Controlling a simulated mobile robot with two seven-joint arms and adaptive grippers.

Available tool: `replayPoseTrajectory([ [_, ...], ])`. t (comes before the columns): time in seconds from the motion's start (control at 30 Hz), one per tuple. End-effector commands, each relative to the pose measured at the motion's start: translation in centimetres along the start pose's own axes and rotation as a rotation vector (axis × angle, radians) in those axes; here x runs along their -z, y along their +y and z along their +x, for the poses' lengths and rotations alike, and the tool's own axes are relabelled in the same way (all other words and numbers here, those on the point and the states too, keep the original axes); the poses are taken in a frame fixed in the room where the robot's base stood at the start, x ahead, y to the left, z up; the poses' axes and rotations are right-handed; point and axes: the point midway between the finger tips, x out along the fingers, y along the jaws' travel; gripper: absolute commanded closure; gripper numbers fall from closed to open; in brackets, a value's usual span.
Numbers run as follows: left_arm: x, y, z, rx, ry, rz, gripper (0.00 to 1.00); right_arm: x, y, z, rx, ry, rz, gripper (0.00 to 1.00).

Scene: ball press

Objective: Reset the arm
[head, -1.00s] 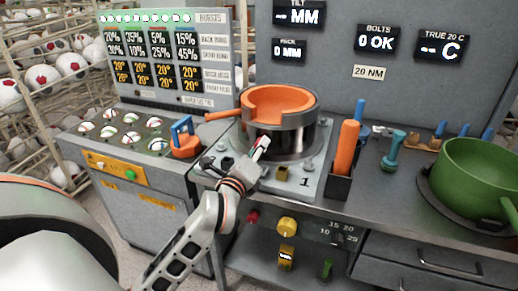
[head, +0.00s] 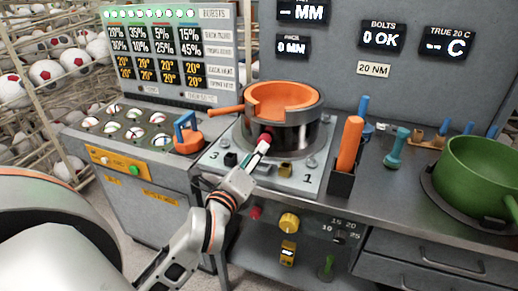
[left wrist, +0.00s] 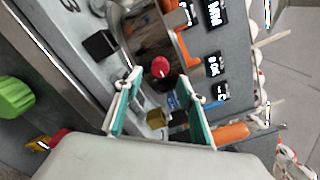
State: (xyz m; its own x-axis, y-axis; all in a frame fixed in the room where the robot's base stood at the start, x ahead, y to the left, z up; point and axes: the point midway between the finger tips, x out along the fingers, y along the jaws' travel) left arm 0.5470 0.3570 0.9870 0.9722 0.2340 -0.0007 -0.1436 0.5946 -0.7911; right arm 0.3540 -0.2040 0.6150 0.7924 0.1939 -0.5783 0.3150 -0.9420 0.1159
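My left gripper (head: 263,144) is in front of the ball press, a dark metal cylinder (head: 290,140) with an orange ring (head: 284,98) on top. In the left wrist view its two teal-padded fingers (left wrist: 160,82) are spread apart with nothing gripped. A small round red knob (left wrist: 160,66) shows between and beyond the fingertips, in front of the cylinder. It also shows in the head view (head: 266,138), at the fingertips; I cannot tell whether they touch it. My right gripper is not in view.
The press stands on a metal base plate (head: 304,178) with bolts. An orange-handled tool (head: 350,143) stands in a black holder to the right. A green pot (head: 475,170) is farther right. A ball tray (head: 130,128) and blue-handled orange piece (head: 187,138) are left.

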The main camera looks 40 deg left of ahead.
Motion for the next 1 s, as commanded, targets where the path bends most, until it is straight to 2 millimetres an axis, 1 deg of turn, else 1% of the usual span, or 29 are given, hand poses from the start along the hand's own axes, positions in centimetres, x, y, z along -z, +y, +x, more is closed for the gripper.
replayPoseTrajectory([
  [0.1, 0.0, 0.0, -1.0, 0.0, 0.001, -0.001, 0.6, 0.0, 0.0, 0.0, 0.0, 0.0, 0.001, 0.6],
  [0.2, 0.0, 0.0, -1.4, 0.0, 0.0, -0.001, 0.6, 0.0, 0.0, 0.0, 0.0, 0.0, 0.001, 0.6],
  [0.77, -0.1, -0.1, -1.4, 0.004, -0.004, 0.008, 0.6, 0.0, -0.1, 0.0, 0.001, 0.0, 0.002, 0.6],
  [0.87, -0.8, -0.8, -1.6, 0.035, -0.035, 0.084, 0.6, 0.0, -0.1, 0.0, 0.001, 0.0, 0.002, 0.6],
  [0.97, -2.1, -2.8, -2.3, 0.113, -0.114, 0.285, 0.6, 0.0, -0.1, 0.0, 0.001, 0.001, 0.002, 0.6],
  [1.0, -2.6, -4.1, -2.9, 0.156, -0.159, 0.407, 0.6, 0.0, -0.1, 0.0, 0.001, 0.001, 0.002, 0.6],
])
